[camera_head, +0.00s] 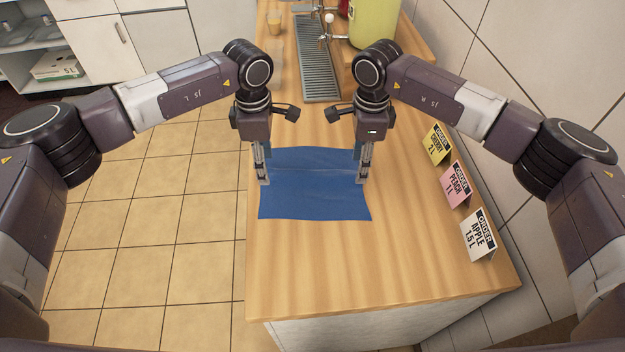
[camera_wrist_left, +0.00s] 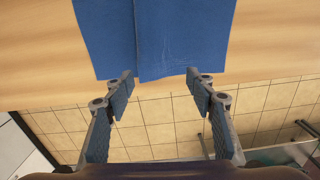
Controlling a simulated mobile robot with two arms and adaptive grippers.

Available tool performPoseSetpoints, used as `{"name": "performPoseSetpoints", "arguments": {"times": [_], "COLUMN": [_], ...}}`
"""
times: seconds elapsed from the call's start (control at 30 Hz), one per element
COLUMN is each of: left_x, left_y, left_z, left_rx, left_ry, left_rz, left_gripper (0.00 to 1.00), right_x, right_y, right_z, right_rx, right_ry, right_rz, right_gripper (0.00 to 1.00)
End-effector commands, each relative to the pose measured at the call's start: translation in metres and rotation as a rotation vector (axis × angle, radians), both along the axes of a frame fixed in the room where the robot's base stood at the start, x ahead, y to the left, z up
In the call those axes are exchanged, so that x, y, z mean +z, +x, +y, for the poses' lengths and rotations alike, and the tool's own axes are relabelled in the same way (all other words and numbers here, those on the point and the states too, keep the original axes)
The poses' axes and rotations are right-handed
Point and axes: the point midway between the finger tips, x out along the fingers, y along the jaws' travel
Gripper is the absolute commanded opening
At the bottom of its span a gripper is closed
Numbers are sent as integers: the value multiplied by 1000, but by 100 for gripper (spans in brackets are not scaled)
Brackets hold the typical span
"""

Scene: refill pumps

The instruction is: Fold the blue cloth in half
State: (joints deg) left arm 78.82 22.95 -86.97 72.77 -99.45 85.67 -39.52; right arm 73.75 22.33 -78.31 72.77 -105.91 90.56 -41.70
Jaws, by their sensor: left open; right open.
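The blue cloth (camera_head: 315,197) lies on the wooden counter, spread nearly flat, with a crease or layer line running across it from left to right. My left gripper (camera_head: 264,182) points down at the cloth's left edge. In the left wrist view, its open fingers (camera_wrist_left: 160,78) stand apart on either side of the line where it meets the edge of the cloth (camera_wrist_left: 187,38); contact cannot be told. My right gripper (camera_head: 362,180) points down at the cloth's right edge, open, and hides a little of that edge.
Yellow (camera_head: 437,146), pink (camera_head: 455,184) and white (camera_head: 478,236) order cards stand along the counter's right side. A metal drip tray (camera_head: 318,62), a small cup (camera_head: 274,23) and a yellow-green container (camera_head: 374,22) are at the back. The wooden counter (camera_head: 350,270) is clear in front.

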Motion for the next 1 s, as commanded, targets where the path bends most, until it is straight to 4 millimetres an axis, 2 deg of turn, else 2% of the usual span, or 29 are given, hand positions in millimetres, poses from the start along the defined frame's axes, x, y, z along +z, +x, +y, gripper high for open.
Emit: {"name": "performPoseSetpoints", "arguments": {"times": [0.03,0.13,0.47,1.0], "left_x": [0,0,2,52], "left_y": [0,0,0,0], "left_z": [0,0,0,0], "left_rx": [0,0,0,1], "left_ry": [0,0,0,-1], "left_rz": [0,0,-1,-1], "left_gripper": [59,70,70,70], "right_x": [0,0,1,23], "right_y": [0,0,0,0], "right_z": [0,0,0,0], "right_rx": [0,0,0,0], "right_ry": [0,0,0,0], "right_rz": [0,0,0,0], "right_gripper": [44,44,44,44]}}
